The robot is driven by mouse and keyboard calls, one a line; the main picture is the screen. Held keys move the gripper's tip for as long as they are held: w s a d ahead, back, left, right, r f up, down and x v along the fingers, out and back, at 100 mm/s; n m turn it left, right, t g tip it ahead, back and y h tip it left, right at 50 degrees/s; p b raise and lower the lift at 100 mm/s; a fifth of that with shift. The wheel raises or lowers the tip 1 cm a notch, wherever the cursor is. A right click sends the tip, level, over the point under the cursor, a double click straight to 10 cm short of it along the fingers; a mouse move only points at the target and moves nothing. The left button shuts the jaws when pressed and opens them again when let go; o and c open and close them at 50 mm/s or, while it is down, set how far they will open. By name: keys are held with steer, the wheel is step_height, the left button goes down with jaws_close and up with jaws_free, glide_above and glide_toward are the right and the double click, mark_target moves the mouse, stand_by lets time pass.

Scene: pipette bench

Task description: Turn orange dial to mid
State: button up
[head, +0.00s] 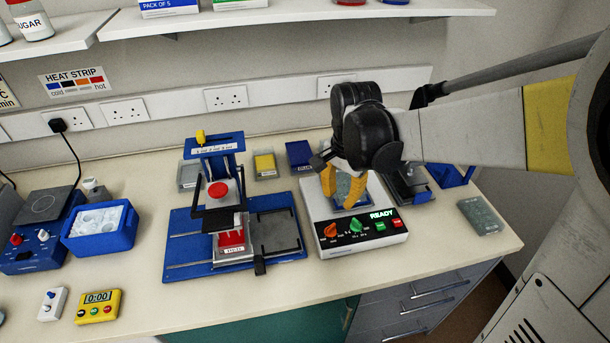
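The orange dial (331,230) is a small knob at the left of the black front panel of a white machine (316,206). Its pointer is too small to read for certain.
A blue press with a red knob (218,190) stands left of the machine. Green and red buttons (396,223) are right of the dials. A grey-green plate (482,215) lies at the bench's right. Bench in front of the machine is clear. A shelf (290,16) hangs above.

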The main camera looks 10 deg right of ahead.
mark_target(333, 225)
steer(key=shift+m+g, duration=0.4)
steer(key=shift+m, duration=0.3)
steer(key=f+b, duration=0.1)
steer(key=f, duration=0.7)
steer(key=f+b, duration=0.1)
steer(key=f, duration=0.3)
steer(key=shift+w+a+f+b, duration=0.1)
steer(key=shift+w+a+b, duration=0.2)
steer(key=shift+w+a, duration=0.05)
steer(key=shift+c, duration=0.4)
jaws_close()
